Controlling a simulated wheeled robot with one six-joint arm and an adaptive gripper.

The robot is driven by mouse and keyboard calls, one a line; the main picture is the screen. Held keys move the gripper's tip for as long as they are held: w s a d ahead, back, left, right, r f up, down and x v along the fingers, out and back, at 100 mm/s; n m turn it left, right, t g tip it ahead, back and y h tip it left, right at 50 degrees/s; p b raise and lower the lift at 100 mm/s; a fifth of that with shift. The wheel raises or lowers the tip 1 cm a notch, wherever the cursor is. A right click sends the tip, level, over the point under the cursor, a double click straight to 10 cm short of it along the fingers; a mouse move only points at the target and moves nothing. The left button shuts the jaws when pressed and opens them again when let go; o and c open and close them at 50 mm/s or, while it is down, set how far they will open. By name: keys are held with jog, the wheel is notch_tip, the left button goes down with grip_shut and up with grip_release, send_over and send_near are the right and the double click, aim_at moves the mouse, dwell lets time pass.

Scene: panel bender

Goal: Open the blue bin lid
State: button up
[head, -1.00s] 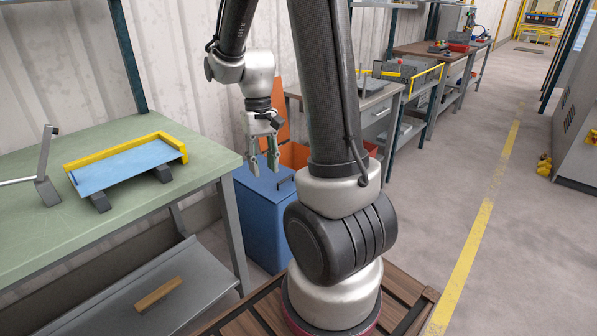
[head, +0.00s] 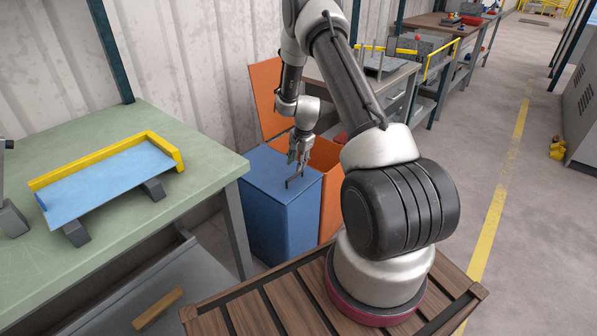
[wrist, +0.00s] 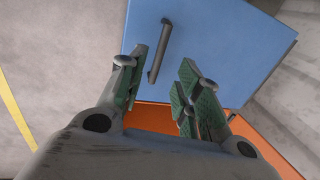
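The blue bin (head: 280,222) stands on the floor between the green table and my base. Its blue lid (head: 262,170) is shut and flat, with a dark bar handle (head: 294,182) on top. My gripper (head: 298,160) points down just above the lid, close to the handle. In the wrist view, my gripper (wrist: 157,85) is open with nothing between its fingers. The handle (wrist: 160,50) shows ahead of the fingertips, nearer the left finger, on the blue lid (wrist: 215,40). I cannot tell whether a finger touches the handle.
An orange bin (head: 328,200) with its orange lid (head: 268,98) raised stands right behind the blue bin. The green table (head: 200,195) at left holds a blue panel with a yellow edge (head: 110,180). Open floor (head: 480,120) lies at the right.

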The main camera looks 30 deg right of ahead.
aim_at(294, 176)
jog(key=f, duration=0.4)
jog(key=w+f, duration=0.1)
jog(key=f, duration=0.1)
jog(key=shift+a+f, duration=0.3)
jog(key=shift+f, duration=0.05)
grip_shut()
